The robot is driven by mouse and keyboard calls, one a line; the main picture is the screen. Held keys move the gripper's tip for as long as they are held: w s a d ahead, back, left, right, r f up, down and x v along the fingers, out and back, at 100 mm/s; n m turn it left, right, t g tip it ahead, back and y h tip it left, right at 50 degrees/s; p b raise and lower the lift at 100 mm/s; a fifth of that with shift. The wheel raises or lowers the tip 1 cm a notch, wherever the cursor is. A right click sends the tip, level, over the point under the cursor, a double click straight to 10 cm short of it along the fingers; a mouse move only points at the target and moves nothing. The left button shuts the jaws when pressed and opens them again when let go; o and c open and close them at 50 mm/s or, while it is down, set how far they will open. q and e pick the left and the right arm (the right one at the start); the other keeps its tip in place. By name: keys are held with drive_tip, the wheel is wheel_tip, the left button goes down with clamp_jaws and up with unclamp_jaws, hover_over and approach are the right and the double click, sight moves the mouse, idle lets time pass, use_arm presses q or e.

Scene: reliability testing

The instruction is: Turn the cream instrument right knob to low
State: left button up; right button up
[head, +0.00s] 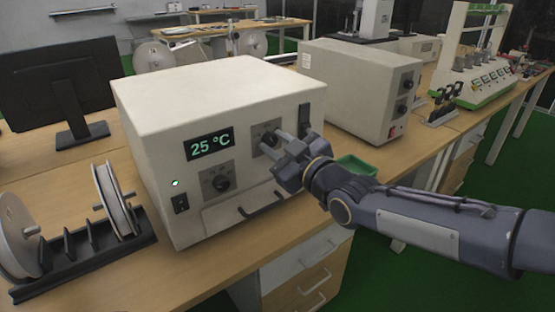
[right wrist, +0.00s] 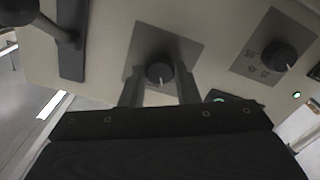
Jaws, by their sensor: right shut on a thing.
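The cream instrument (head: 190,95) stands on the bench and its display (head: 209,146) reads 25 °C. Its right knob (head: 269,139) is black on a grey plate. In the right wrist view the right knob (right wrist: 159,73) shows a pale pointer mark and sits between my fingers. My right gripper (head: 277,146) is at this knob, shut on it; it also shows in the right wrist view (right wrist: 160,82). The left knob (head: 221,183) is free; it also shows in the right wrist view (right wrist: 279,56). My left gripper is not in view.
A dark handle (head: 304,118) is right of the right knob. A drawer-like panel with a handle (head: 262,206) is below. A second cream box (head: 355,80) stands to the right, with a green tray (head: 356,166) in front. A spool rack (head: 85,240) and a monitor (head: 60,85) stand left.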

drive_tip(key=n+b, duration=0.3)
drive_tip(key=shift+f+n+b, duration=0.3)
drive_tip(key=shift+r+n+b, duration=0.2)
drive_tip(key=shift+n+b, duration=1.05)
drive_tip(key=shift+n, duration=0.25)
drive_tip(key=o, duration=1)
drive_tip(key=shift+c, duration=0.2)
drive_tip(key=shift+r, duration=0.1)
drive_tip(key=p+v, duration=0.2)
drive_tip(key=v, duration=0.6)
